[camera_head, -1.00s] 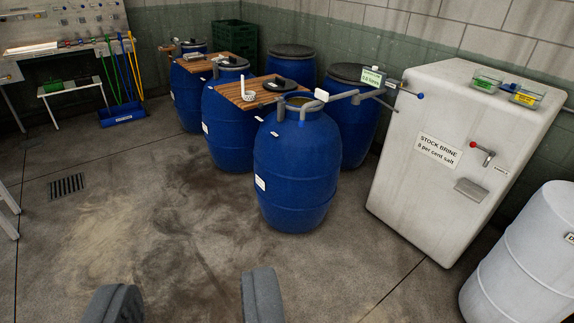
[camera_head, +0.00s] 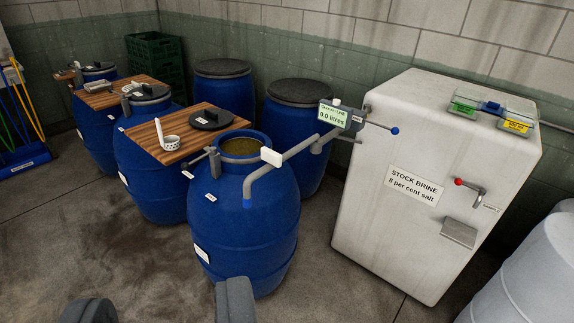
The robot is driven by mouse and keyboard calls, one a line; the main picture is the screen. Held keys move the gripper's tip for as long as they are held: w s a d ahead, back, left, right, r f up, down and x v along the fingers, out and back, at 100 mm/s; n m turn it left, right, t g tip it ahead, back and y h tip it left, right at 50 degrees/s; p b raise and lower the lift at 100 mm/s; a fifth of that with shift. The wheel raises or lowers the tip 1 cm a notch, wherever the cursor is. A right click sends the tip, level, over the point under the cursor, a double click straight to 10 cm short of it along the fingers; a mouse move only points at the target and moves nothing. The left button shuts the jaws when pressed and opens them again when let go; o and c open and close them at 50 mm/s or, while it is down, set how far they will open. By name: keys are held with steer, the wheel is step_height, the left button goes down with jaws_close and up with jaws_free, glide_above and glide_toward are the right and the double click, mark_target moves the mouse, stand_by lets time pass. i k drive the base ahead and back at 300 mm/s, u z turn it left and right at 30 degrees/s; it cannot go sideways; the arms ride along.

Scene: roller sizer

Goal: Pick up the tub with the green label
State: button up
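My gripper (camera_head: 160,312) shows at the bottom left as two grey fingers, well apart and empty. It is far in front of and to the left of the tubs, over the floor.
The white tank (camera_head: 400,150) has a red-knobbed tap on its front. A pipe with a blue-knobbed lever and a litres display (camera_head: 333,115) runs from it to an open blue barrel (camera_head: 245,235). More blue barrels and wooden boards (camera_head: 190,131) stand left. A white drum (camera_head: 535,275) stands at lower right.

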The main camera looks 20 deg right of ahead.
mark_target(468, 103)
steer(key=z, duration=0.35)
steer(key=i, duration=1.6)
steer(key=z, duration=1.05)
steer(key=i, duration=1.55)
steer(key=z, duration=0.35)
